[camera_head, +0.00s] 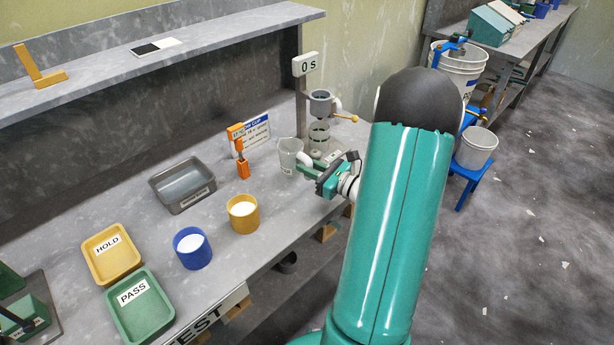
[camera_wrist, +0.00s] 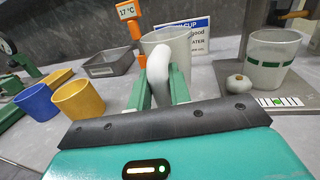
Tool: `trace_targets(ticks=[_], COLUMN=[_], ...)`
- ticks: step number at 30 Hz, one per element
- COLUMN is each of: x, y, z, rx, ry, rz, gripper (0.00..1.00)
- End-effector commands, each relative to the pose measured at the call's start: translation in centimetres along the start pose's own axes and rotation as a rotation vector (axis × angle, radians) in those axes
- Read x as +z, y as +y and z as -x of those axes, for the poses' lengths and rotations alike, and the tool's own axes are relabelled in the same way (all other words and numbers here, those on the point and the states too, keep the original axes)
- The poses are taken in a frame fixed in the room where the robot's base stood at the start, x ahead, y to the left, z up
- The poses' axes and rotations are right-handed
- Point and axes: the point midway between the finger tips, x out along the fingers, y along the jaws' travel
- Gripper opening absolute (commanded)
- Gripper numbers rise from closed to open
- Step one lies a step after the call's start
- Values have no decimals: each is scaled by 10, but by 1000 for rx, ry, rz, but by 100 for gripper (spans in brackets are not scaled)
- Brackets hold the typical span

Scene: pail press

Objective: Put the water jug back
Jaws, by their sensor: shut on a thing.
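The water jug (camera_head: 289,158) is a translucent grey-white cup with a thick white handle. It is upright over the back right part of the bench, and I cannot tell whether its base touches the bench. In the wrist view the jug (camera_wrist: 170,45) stands straight ahead, behind its handle. My gripper (camera_head: 309,168) reaches it from the right side. In the wrist view the green fingers of my gripper (camera_wrist: 160,92) are shut on the white handle, one on each side. The lower part of the jug is partly hidden by the fingers and handle.
A clear beaker (camera_head: 319,134) stands under a grey cup (camera_head: 320,103) on a post, close right of the jug. An orange thermometer (camera_head: 241,160) and a sign (camera_head: 257,130) are left and behind. A metal tray (camera_head: 182,184), yellow pot (camera_head: 243,214) and blue pot (camera_head: 192,248) stand left.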

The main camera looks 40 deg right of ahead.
Motion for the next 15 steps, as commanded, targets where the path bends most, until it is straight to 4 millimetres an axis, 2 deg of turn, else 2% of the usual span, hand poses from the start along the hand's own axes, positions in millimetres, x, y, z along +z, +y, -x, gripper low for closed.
trace_targets(ticks=[2,7,15], x=[-10,-33,-36], y=[4,2,3], z=[-7,-5,-5], rx=[2,1,1], ry=[1,0,-1], rz=[-4,-2,0], gripper=[0,0,0])
